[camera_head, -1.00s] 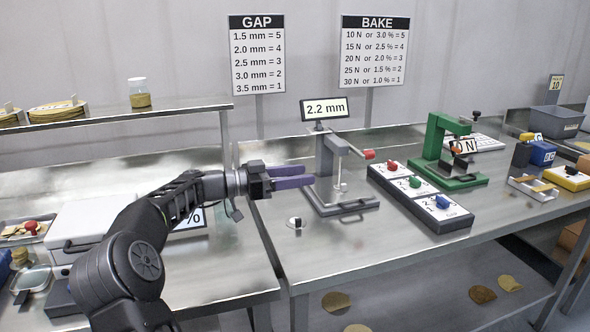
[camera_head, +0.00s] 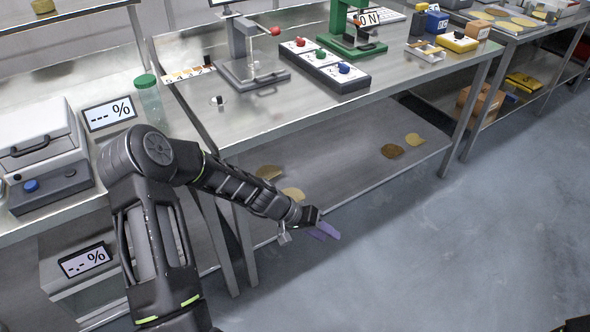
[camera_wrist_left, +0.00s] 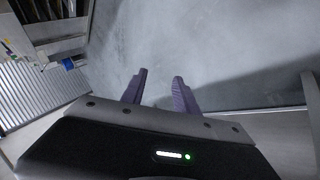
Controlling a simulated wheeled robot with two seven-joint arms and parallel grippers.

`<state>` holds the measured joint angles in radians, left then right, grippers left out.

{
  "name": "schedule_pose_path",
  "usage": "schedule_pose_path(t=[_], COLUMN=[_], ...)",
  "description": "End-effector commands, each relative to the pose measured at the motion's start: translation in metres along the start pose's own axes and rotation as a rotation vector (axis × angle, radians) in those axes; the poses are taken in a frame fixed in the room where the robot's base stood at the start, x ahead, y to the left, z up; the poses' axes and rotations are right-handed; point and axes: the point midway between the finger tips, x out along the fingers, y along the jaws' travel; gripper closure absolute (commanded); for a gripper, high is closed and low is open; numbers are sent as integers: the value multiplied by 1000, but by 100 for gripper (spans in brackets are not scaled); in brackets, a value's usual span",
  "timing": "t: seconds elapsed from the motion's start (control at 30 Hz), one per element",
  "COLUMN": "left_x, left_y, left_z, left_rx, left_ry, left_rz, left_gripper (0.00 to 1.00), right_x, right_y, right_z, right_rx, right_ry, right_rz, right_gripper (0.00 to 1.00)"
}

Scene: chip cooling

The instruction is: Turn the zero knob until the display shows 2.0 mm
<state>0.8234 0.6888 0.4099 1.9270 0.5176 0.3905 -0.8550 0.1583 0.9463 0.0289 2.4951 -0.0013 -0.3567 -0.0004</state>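The zero knob (camera_head: 218,101) is a small dark knob on a white round plate, set in the steel bench top left of the gap gauge (camera_head: 240,60). The gauge is a grey stand with a red-tipped lever. Its display (camera_head: 222,2) is cut off by the top edge, so no reading shows. My left gripper (camera_head: 325,231) is low in front of the bench, over the floor near the lower shelf, well away from the knob. In the left wrist view its purple fingers (camera_wrist_left: 159,82) are apart with nothing between them. My right gripper does not show.
A switch box (camera_head: 325,66) with red, green and blue knobs and a green press (camera_head: 350,30) stand right of the gauge. A green-lidded jar (camera_head: 148,98) stands on the left bench. The lower shelf (camera_head: 340,150) holds several chips. The floor (camera_head: 450,240) is clear.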

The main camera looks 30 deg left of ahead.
Motion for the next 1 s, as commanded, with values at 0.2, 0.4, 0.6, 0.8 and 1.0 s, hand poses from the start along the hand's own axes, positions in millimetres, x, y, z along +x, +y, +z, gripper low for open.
schedule_pose_path(t=[0.2,0.4,0.6,0.8,1.0], left_x=[112,117,113,113,114], left_y=[2,-1,0,0,1], left_z=[213,310,328,327,326], left_rx=[-22,4,4,3,3], left_ry=[-268,-312,-312,-311,-311], left_rz=[-221,-303,-311,-311,-310], left_gripper=[64,64,64,64,64], right_x=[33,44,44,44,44], right_y=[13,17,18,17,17], right_z=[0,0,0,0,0], right_rx=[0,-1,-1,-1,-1], right_ry=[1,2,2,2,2], right_rz=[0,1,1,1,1], right_gripper=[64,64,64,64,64])
